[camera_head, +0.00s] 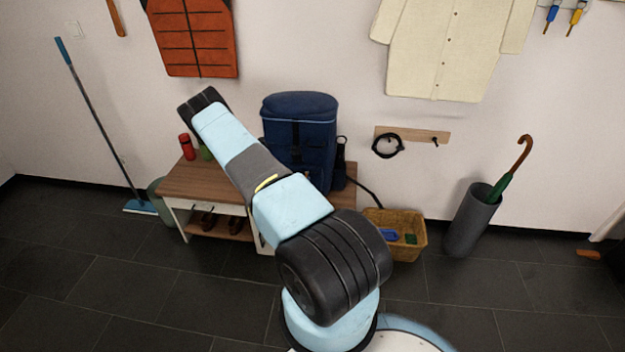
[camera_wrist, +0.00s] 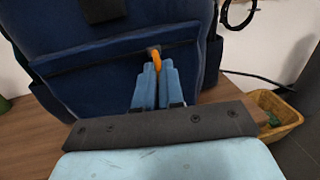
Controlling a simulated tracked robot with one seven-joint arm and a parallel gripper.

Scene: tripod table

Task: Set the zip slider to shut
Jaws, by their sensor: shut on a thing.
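A dark blue backpack (camera_head: 300,140) stands upright on a wooden-topped bench against the wall. In the wrist view, its front panel (camera_wrist: 100,88) fills the upper part, with a dark zip line slanting across it. An orange zip pull (camera_wrist: 155,57) hangs from the zip slider at the right part of that line. My gripper (camera_wrist: 157,70) has its two light blue fingertips closed on the orange pull. The slider itself is small and partly hidden by the pull. In the head view my arm hides the gripper and the pull.
The bench top (camera_head: 190,180) holds a red bottle (camera_head: 187,147) left of the backpack. A wicker basket (camera_head: 408,232) stands on the floor to the right, near a grey umbrella stand (camera_head: 468,222). A black cable ring (camera_head: 387,146) hangs from a wall rail.

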